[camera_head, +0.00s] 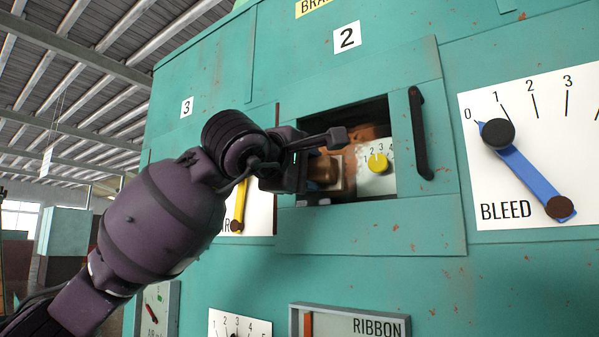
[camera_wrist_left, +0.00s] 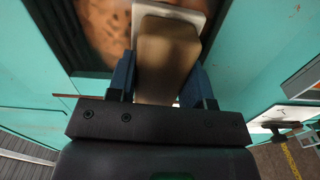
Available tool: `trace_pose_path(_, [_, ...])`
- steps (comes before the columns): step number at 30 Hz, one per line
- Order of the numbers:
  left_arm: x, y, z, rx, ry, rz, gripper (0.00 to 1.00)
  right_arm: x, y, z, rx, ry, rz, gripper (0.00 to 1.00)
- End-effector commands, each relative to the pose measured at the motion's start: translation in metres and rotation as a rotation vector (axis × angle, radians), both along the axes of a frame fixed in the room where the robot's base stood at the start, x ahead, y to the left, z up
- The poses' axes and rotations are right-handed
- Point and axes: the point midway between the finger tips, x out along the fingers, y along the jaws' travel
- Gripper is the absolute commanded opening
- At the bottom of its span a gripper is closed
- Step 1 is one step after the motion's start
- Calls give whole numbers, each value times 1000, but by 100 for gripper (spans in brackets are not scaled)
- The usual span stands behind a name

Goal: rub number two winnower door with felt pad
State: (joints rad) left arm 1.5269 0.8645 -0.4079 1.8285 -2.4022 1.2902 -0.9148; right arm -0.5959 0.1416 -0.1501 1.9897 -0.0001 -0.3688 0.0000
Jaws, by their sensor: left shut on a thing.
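The number two door (camera_head: 375,232) is a teal framed panel under the "2" label in the head view, with a black upright handle (camera_head: 420,133) on its right side. Its dark rectangular window area shows rusty brown patches and a small dial with a yellow knob (camera_head: 378,162). My left gripper (camera_head: 312,167) is in front of the left part of this window. In the left wrist view its blue fingers (camera_wrist_left: 162,82) are shut on a tan block with a pale slab at its far end, the felt pad (camera_wrist_left: 165,58). Whether the pad touches the door is unclear.
A "BLEED" gauge with a blue lever (camera_head: 527,170) is right of the door. A yellow lever (camera_head: 239,207) is on the left, under label 3, partly behind my arm. A "RIBBON" box (camera_head: 350,322) and other gauges sit below. Open hall lies far left.

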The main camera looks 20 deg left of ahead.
Motion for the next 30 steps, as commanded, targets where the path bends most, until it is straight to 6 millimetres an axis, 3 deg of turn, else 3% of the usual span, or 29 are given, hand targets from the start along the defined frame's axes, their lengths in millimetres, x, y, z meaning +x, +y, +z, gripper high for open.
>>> trace_pose_path(30, [-15, -49, 0, 1, 0, -1, 28, -7, -1, -7, -1, 16, -4, 43])
